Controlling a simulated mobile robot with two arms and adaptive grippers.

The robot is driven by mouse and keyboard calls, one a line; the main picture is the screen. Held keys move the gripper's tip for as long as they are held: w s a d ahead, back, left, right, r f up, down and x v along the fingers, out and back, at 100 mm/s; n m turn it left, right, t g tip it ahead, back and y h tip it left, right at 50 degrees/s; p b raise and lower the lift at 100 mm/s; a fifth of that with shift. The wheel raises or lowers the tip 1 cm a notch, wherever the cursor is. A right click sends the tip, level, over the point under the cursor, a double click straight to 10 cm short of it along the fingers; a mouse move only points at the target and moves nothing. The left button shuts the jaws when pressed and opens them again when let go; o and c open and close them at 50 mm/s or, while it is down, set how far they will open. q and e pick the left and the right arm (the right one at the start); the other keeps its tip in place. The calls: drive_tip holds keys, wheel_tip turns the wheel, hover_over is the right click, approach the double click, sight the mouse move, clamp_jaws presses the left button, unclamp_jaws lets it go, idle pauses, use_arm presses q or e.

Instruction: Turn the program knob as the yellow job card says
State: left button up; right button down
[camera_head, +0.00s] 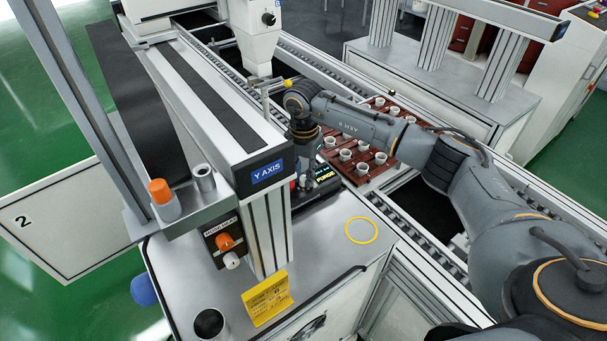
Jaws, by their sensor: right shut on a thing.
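The yellow job card (267,299) stands on the near end of the grey bench; its print is too small to read. A dark control box (325,184) with a lit display, which seems to read PURGE, sits behind the Y AXIS beam's end. My right gripper (304,171) points down at this box, shut on what I take to be the program knob. The gripper hides the knob, so its pointer and setting cannot be read. My left gripper is not in view.
The Y AXIS beam (262,174) and its post stand left of the box. A dark red tray (349,171) of white pots lies behind my right arm.

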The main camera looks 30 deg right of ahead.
drive_tip(key=shift+m+b, duration=0.35)
drive_tip(key=shift+m, duration=0.25)
drive_tip(key=shift+f+m+b, duration=0.1)
drive_tip(key=shift+m+b, duration=0.5)
drive_tip(key=shift+m, duration=0.5)
drive_tip(key=m+b, duration=0.1)
drive_tip(key=m, duration=0.1)
drive_tip(key=shift+w+m, duration=0.1)
drive_tip(key=shift+m, duration=0.3)
drive_tip(key=m+b, duration=0.1)
drive_tip(key=m, duration=0.2)
drive_tip(key=shift+m, duration=0.3)
drive_tip(key=shift+m+b, duration=0.35)
drive_tip(key=shift+m, duration=1.55)
drive_tip(key=c, duration=1.2)
unclamp_jaws()
drive_tip(key=shift+o, duration=0.2)
